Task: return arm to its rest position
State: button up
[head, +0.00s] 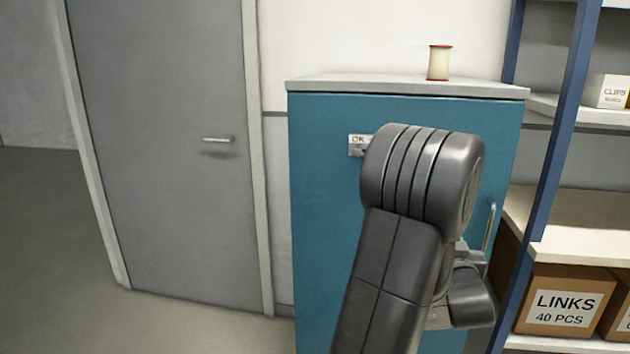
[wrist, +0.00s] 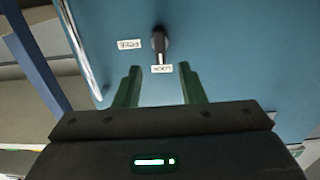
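My arm (head: 395,250) is raised and folded in front of the blue cabinet (head: 325,220). My gripper (wrist: 160,70) shows in the wrist view with its two green fingers apart and nothing between them; in the head view the arm hides most of it. Ahead of the fingers on the cabinet front is a dark turn knob (wrist: 160,41). The wrist picture is upside down. The fingers appear clear of the knob.
A cream spool (head: 439,63) with red rims stands on the cabinet top (head: 350,84). A blue-framed shelf (head: 560,135) with a LINKS box (head: 563,300) is close on the right. A grey door (head: 165,130) is on the left, with open floor (head: 40,240) beside it.

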jog(key=p+x, duration=0.1)
jog(key=x, duration=0.6)
jog(key=shift+w+f, duration=0.1)
dwell(0.4)
